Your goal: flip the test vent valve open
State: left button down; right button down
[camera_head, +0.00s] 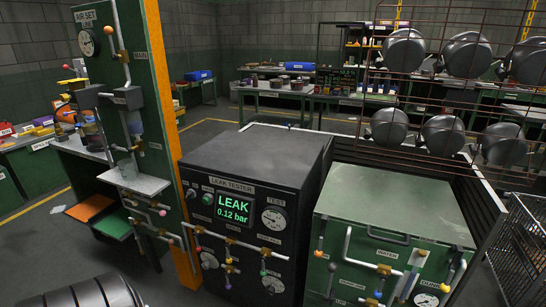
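The black leak tester cabinet (255,165) stands in the middle, its lit screen (232,209) reading LEAK 0.12 bar. A gauge labelled TEST (273,219) is on the right of its front face. Below the screen and gauge, a pipe run carries several small valves with coloured ball-ended handles, among them a blue-ended handle (228,270) and a green-ended handle (263,272). The small labels there are too fine to read, so I cannot tell which valve is the test vent or how its handle is set. Neither of my grippers shows.
At left, a green panel (155,120) with an orange edge carries a gauge and piping. At right, a green cabinet (395,215) has its own pipes and valves, with a wire rack of dark rounded pots (404,50) behind. A wire cage (520,245) stands far right.

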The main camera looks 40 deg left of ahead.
aim_at(198, 248)
jog(key=u, duration=2.5)
jog(key=k, duration=0.55)
jog(key=u, duration=1.35)
jog(key=i, duration=2.1)
jog(key=z, duration=1.2)
jog(key=i, duration=0.65)
jog(key=z, duration=0.7)
